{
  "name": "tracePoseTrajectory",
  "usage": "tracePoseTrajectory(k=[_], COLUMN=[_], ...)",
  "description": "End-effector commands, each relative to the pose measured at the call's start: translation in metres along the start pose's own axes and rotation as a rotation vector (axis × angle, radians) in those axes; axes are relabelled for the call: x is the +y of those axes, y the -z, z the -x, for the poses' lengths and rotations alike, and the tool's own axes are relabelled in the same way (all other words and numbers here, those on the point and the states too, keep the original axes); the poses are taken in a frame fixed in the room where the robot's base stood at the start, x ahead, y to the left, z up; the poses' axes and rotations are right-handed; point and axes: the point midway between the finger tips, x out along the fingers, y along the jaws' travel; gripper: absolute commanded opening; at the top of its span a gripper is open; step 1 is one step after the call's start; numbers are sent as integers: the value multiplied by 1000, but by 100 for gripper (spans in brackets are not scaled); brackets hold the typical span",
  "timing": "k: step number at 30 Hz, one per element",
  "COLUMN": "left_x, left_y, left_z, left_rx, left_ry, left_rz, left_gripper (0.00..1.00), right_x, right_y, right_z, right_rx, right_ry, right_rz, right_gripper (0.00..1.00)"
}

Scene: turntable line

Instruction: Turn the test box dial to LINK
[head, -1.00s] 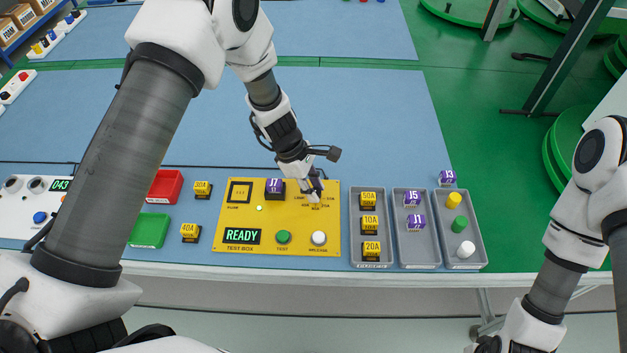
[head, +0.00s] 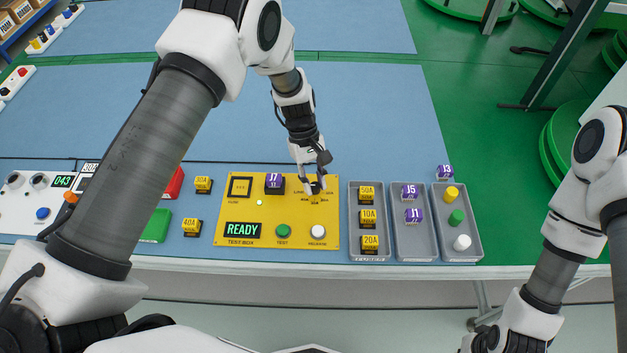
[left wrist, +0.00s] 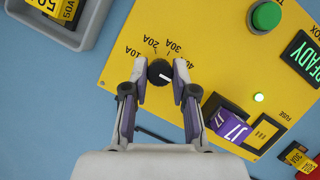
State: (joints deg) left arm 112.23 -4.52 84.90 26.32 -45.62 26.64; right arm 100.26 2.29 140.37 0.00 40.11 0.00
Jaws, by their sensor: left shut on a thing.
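The yellow test box (head: 266,214) lies on the blue table, its screen reading READY. Its black dial (left wrist: 160,72) shows in the left wrist view, with printed marks 10A, 20A, 30A and 40A around it. The dial's white pointer line points to the lower right, past the 40A mark. The LINK mark cannot be read there; my right-hand finger covers that area. My left gripper (head: 314,188) is over the box's upper right; in the left wrist view (left wrist: 160,76) its fingers are shut on the dial's two sides. My right gripper is out of the picture.
Green (head: 283,231) and white (head: 318,232) buttons are along the box's front. Grey trays (head: 368,254) with fuses and caps stand to the right. Two yellow fuses (head: 203,184) lie to the left.

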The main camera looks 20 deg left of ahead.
Motion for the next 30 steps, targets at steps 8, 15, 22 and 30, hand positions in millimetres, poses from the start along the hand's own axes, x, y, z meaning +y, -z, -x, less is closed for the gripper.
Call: tracePoseTrajectory(k=[8,15,22,30], left_x=[-1,-1,-1,0], left_y=[-1,-1,-1,0], left_z=[-2,-2,-2,2], left_rx=[-4,-4,-3,-2], left_ry=[19,19,18,15], left_rz=[-35,-36,-35,-35], left_gripper=[0,0,52,52], right_x=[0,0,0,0], right_y=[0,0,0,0], right_z=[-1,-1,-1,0], right_rx=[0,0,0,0], right_ry=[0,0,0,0], right_rz=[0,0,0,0], right_gripper=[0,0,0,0])
